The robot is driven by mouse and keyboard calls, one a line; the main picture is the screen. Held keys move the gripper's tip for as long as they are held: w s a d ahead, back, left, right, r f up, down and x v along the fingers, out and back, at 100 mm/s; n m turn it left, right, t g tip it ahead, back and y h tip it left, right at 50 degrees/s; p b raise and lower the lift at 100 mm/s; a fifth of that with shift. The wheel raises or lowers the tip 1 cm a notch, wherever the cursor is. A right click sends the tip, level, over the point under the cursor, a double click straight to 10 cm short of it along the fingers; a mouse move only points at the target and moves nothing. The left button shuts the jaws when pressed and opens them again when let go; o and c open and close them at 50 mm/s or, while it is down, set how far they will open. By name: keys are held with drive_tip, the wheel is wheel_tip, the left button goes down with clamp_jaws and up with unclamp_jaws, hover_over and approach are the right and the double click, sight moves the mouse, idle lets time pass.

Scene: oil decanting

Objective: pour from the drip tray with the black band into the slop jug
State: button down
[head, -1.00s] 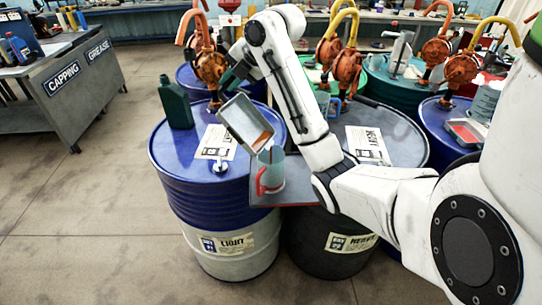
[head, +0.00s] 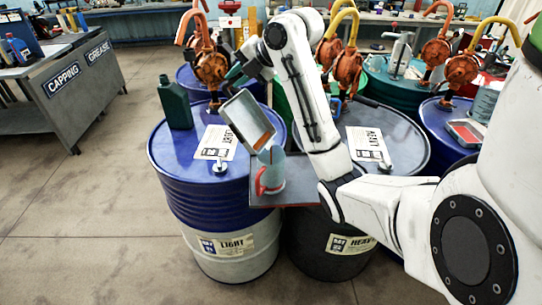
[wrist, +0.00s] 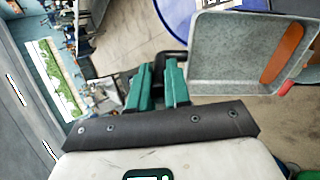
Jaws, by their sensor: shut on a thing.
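My gripper (wrist: 160,76) is shut on the dark handle of a grey metal drip tray (wrist: 225,60). In the head view the tray (head: 240,112) is held in the air, steeply tilted, its lower end just above the slop jug. Reddish-brown oil (wrist: 283,53) lies along one end of the tray. The slop jug (head: 277,160), grey-blue with a red handle, stands upright below the tray's low corner. I cannot make out a black band on the tray, nor a stream of oil.
The jug stands on a dark shelf (head: 295,194) between the blue LIGHT drum (head: 180,165) and the black HEAVY drum (head: 405,150). A green bottle (head: 174,103) stands on the blue drum. Another tray (head: 464,132) sits on a drum at right. Orange pumps (head: 210,66) rise behind.

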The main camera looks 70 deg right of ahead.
drive_tip(key=shift+s+r, duration=0.25)
drive_tip(key=shift+s, duration=0.25)
drive_tip(key=shift+s+a, duration=0.1)
drive_tip(key=shift+s+t+b, duration=0.2)
drive_tip(key=shift+t+b, duration=0.1)
drive_tip(key=shift+b, duration=0.1)
drive_tip(key=shift+s+a+f+t+b, duration=0.1)
drive_tip(key=shift+s+t+b, duration=0.2)
drive_tip(key=shift+s+b, duration=0.15)
